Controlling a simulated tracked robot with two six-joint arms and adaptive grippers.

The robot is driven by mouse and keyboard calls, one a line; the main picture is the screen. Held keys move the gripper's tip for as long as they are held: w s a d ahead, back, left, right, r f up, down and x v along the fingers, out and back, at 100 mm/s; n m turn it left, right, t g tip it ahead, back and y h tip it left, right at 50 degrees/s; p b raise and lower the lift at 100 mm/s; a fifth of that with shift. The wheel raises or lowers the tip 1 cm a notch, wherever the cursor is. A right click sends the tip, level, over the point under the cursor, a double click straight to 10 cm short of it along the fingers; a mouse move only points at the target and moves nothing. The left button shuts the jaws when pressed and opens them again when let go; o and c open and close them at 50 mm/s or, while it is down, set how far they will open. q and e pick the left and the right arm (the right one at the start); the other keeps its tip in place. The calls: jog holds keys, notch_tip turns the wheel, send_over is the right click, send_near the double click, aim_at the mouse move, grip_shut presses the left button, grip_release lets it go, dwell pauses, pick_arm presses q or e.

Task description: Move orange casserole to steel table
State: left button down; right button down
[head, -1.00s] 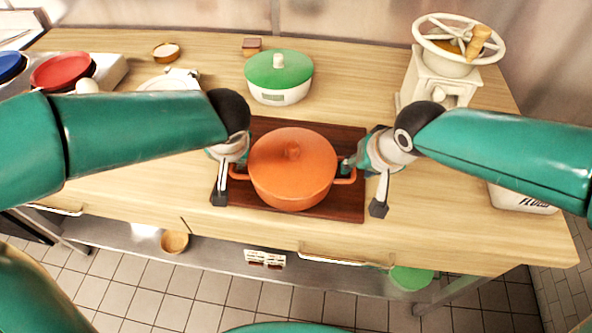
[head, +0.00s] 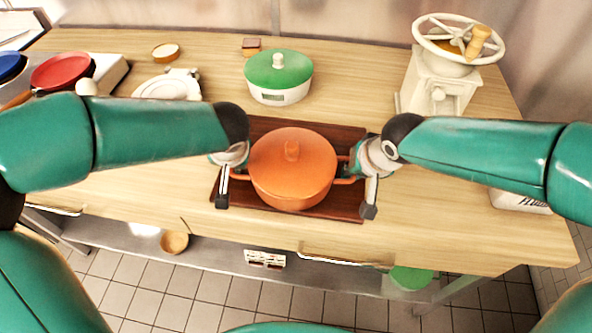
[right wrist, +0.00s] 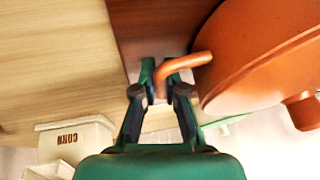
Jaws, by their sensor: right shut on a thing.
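The orange casserole (head: 290,180), lid on, stands upright on a dark wooden board (head: 340,213) on the wooden counter. My right gripper (head: 354,164) is at its right handle. In the right wrist view the fingers of this gripper (right wrist: 161,80) are closed around the orange handle (right wrist: 187,62), beside the pot's body (right wrist: 262,50). My left gripper (head: 236,165) is at the casserole's left handle. Its fingers are mostly hidden, so I cannot tell its grip. I cannot pick out a separate steel table.
A green-lidded white pot (head: 279,80) stands behind the casserole. A white grinder (head: 445,75) is at the back right. A red pan (head: 62,71) and white plates (head: 166,88) are at the left. A steel shelf (head: 215,252) runs below the counter. The counter right of the board is mostly clear.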

pick_arm(q)
jog(key=shift+w+r, duration=0.1)
jog(key=shift+r, duration=0.05)
pick_arm(e)
jog(key=shift+r, duration=0.15)
